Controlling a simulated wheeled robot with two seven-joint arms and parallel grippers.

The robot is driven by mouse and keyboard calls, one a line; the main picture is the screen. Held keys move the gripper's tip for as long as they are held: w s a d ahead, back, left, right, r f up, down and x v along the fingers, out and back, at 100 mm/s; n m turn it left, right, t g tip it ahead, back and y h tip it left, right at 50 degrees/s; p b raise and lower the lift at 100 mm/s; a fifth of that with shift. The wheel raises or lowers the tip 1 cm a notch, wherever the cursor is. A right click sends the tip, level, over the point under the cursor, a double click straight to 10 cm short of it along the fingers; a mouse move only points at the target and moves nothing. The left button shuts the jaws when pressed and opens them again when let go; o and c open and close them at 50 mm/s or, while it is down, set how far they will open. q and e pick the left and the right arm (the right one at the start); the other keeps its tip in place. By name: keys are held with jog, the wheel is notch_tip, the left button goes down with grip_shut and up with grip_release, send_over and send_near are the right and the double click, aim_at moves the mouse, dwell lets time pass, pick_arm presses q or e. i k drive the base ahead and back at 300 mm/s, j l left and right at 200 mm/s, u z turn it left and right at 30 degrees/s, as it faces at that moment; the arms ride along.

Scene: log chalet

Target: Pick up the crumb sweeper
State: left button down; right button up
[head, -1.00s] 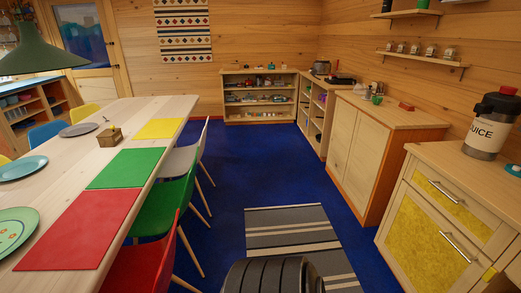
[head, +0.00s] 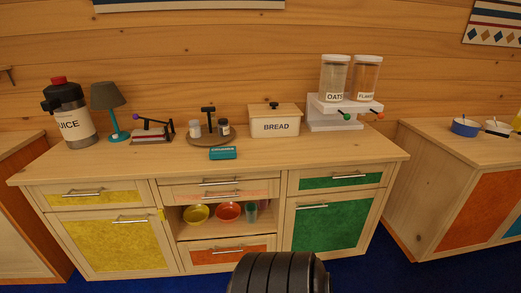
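A small teal block with a dark lettered label (head: 222,153), which looks like the crumb sweeper, lies flat near the front of the wooden sideboard top (head: 330,150). The lettering is too small to read surely. It sits in front of a round brown tray (head: 204,142) with shakers and to the left of the white bread box (head: 275,125), apart from both. Nothing covers it. Neither of my grippers is in view.
A juice dispenser (head: 70,118), a lamp (head: 108,98) and a red-and-grey device (head: 152,133) stand on the left. A white stand (head: 335,115) with two jars is on the right. The front strip of the top is mostly clear. An open shelf holds bowls (head: 228,211).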

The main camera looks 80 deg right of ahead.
aim_at(217, 153)
jog(key=z, duration=2.15)
jog(key=u, duration=4.9)
jog(key=z, duration=4.9)
jog(key=i+j+z, duration=0.3)
jog(key=i+j, duration=0.7)
